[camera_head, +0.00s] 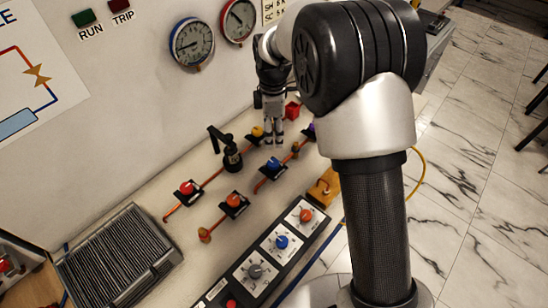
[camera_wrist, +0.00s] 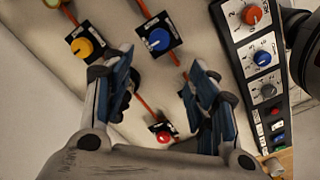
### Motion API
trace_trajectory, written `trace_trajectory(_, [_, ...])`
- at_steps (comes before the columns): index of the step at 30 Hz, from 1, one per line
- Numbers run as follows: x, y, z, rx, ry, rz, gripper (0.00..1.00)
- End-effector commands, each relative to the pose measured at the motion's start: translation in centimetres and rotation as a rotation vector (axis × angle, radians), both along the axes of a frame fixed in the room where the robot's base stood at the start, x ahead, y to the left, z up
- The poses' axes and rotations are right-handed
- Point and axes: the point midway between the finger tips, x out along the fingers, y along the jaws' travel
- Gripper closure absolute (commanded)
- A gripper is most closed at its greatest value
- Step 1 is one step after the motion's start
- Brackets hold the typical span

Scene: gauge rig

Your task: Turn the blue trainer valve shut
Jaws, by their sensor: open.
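The blue trainer valve (camera_head: 273,164) is a blue knob on a small black plate, set in an orange pipe line on the pale board. In the wrist view the blue valve (camera_wrist: 158,40) lies just beyond and between my fingertips, with a white pointer mark on its knob. My gripper (camera_head: 274,143) points down near it, behind it in the head view. In the wrist view my gripper (camera_wrist: 159,68) is open, with nothing between its fingers. I cannot tell the exact height of the fingertips above the knob.
A yellow valve (camera_head: 257,133) is close to my gripper; red valve (camera_head: 187,188) and orange valve (camera_head: 233,200) sit farther left. A black lever pump-like part (camera_head: 228,152) stands up from the board. A dial console (camera_head: 263,262) with its own blue knob (camera_head: 282,242) lies in front.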

Motion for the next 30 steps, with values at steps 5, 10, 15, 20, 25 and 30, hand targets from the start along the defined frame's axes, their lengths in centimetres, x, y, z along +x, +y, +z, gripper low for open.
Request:
trace_trajectory(5, [-0.1,-0.1,-4.5,-0.001,0.005,-0.001,0.47])
trace_trajectory(10, [-0.1,-0.1,-8.2,-0.001,0.004,-0.002,0.47])
trace_trajectory(15, [-0.1,-0.1,-11.4,-0.001,0.003,-0.002,0.47])
trace_trajectory(20, [0.0,0.0,-13.3,0.000,0.001,-0.002,0.47])
trace_trajectory(25, [0.0,0.0,-14.1,0.000,0.001,-0.003,0.47])
trace_trajectory(30, [0.0,0.0,-14.1,0.000,0.000,-0.003,0.47])
